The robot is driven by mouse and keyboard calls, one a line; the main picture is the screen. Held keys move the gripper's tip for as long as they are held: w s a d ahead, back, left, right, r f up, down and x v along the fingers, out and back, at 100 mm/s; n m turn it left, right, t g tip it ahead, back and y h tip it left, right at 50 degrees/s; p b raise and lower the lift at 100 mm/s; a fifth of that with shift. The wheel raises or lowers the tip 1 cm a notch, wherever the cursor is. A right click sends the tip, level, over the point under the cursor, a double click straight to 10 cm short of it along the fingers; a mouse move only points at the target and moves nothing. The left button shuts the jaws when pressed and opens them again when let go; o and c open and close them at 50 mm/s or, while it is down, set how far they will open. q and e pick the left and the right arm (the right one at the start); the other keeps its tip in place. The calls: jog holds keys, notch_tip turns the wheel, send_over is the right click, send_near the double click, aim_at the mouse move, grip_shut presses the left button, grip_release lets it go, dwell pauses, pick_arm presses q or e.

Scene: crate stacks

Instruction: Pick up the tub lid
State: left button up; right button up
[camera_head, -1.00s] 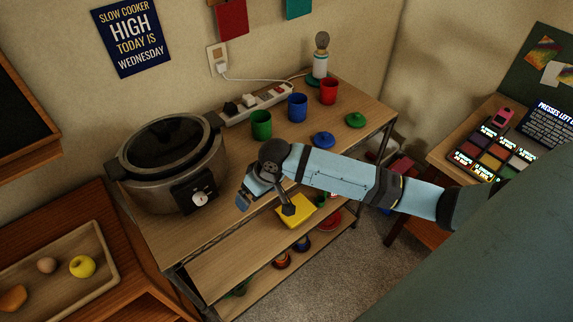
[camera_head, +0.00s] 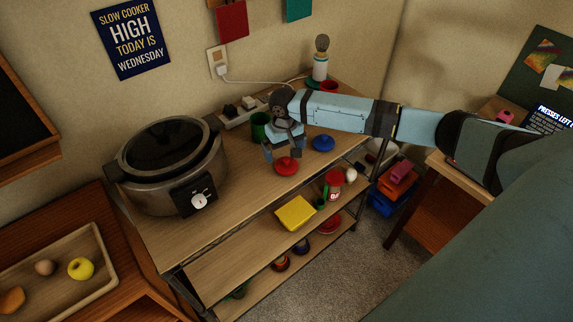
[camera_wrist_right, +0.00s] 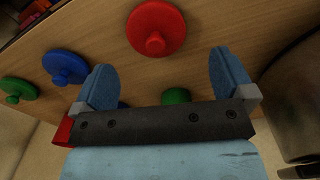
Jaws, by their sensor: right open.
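A round red lid (camera_head: 286,167) with a knob lies on the table top and also shows in the right wrist view (camera_wrist_right: 156,27). A blue lid (camera_head: 323,142) lies to its right; it shows in the wrist view (camera_wrist_right: 65,67) too, beside a green lid (camera_wrist_right: 17,90). My arm hides the green lid in the head view. My right gripper (camera_head: 286,154) is open and empty, by the red lid. In the wrist view the red lid is beyond the spread fingers (camera_wrist_right: 165,72), not between them. My left gripper is out of view.
A slow cooker (camera_head: 168,165) stands left on the table. A green cup (camera_head: 260,126), a power strip (camera_head: 243,115) and a mostly hidden red cup (camera_head: 329,87) are behind the gripper. A yellow block (camera_head: 296,212) and a red can (camera_head: 334,184) are on the shelf below.

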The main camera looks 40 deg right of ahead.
aim_at(286, 159)
jog(key=shift+d+f+p, duration=0.2)
jog(key=shift+f+p, duration=0.35)
jog(key=shift+f, duration=2.45)
jog(key=shift+s, duration=0.1)
jog(key=c, duration=0.9)
